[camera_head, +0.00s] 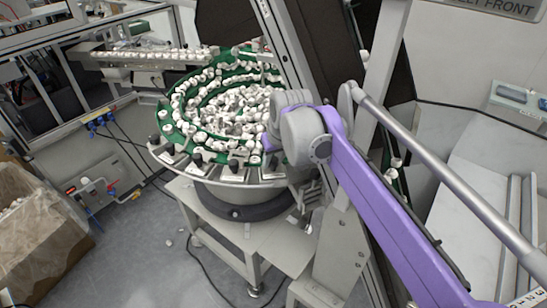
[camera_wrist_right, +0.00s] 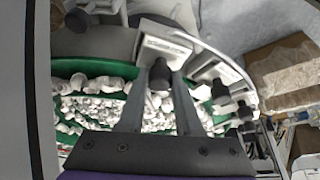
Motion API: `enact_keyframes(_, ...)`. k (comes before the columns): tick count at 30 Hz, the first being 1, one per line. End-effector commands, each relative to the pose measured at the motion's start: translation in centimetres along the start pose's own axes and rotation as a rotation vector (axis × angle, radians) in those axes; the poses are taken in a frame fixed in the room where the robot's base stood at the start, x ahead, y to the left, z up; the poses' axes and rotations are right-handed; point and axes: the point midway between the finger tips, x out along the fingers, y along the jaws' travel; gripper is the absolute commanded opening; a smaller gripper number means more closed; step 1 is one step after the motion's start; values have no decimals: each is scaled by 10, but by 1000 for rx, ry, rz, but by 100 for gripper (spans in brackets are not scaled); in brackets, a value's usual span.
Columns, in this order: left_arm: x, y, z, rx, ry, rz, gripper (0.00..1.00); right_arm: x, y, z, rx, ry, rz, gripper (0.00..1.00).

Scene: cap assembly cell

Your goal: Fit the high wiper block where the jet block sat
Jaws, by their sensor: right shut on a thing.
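The feeder bowl (camera_head: 178,158) has a row of blocks with dark knobs and white labels along its near rim. One rim block (camera_head: 233,168) stands left of my right gripper. My right gripper (camera_wrist_right: 160,78) is shut on the dark knob of a block with a white labelled plate (camera_wrist_right: 160,46). In the head view my right wrist hides most of that gripper at the bowl's right side. I cannot tell whether the held block rests on the rim or is just above it. The labels are too small to read, so I cannot tell which is the high wiper block. My left gripper is not in view.
Other knobbed blocks (camera_wrist_right: 220,91) stand close beside the held one along the rim. The green bowl track (camera_head: 185,126) is full of white caps. A cardboard box (camera_head: 40,240) is at the lower left.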

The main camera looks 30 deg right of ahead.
Motion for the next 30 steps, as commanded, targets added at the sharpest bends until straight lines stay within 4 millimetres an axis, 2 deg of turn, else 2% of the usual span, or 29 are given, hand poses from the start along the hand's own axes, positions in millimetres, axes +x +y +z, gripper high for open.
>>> enact_keyframes(8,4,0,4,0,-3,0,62,7,0,3,0,0,0,0)
enact_keyframes(9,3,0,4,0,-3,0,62,7,0,2,0,0,0,39)
enact_keyframes(14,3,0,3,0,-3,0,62,6,0,2,0,0,0,67)
enact_keyframes(24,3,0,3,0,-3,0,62,4,0,2,0,0,0,68)
enact_keyframes(26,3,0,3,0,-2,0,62,-1,0,2,0,0,0,68)
enact_keyframes(30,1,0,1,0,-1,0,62,-24,0,2,1,1,0,68)
